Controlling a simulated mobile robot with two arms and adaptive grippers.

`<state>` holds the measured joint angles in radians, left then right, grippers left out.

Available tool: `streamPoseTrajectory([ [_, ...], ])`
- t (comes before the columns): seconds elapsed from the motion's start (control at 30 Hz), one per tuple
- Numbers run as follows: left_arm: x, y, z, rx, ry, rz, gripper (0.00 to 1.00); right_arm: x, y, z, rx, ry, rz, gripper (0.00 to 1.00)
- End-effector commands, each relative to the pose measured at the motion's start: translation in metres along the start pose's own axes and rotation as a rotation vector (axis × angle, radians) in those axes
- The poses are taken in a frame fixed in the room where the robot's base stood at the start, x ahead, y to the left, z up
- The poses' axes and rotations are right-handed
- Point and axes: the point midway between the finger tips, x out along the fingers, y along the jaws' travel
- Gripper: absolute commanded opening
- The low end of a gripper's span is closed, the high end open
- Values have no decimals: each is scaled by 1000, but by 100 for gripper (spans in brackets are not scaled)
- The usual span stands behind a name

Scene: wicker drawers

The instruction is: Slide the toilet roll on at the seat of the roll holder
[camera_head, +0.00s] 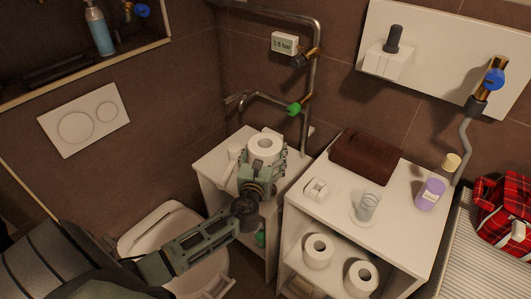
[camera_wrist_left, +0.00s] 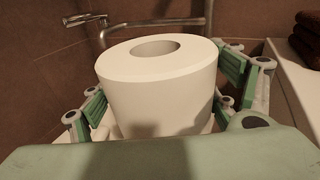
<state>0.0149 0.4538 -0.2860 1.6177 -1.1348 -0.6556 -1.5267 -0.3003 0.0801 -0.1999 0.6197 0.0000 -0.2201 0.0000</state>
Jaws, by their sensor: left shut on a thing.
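The white toilet roll (camera_head: 266,155) stands upright between the fingers of my left gripper (camera_head: 262,165), above the small white cabinet at the back. In the left wrist view the roll (camera_wrist_left: 160,100) fills the middle, its hole facing up, with green finger links on both sides. My left gripper is shut on it. A white block with an upright dark peg (camera_head: 394,39) sits on the white wall panel at upper right; it may be the roll holder, but I cannot tell for sure. Nothing is on that peg. My right gripper is not in view.
Metal pipes with a green-handled valve (camera_head: 294,109) rise close behind the roll. On the right cabinet (camera_head: 333,215) are a brown towel (camera_head: 366,157), a glass (camera_head: 368,205) and a purple bottle (camera_head: 430,193). Two spare rolls (camera_head: 318,250) stand on its shelf.

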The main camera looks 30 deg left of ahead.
Motion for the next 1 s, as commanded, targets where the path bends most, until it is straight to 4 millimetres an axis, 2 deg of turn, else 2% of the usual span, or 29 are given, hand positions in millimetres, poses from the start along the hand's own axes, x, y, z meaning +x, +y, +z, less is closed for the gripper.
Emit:
streamPoseTrajectory([
  [0.2,0,0,1,1,1,0,48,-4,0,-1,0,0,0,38],
  [0.8,2,0,-52,0,0,-1,48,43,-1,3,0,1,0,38],
  [1.0,3,0,-58,0,0,-1,48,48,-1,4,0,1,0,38],
])
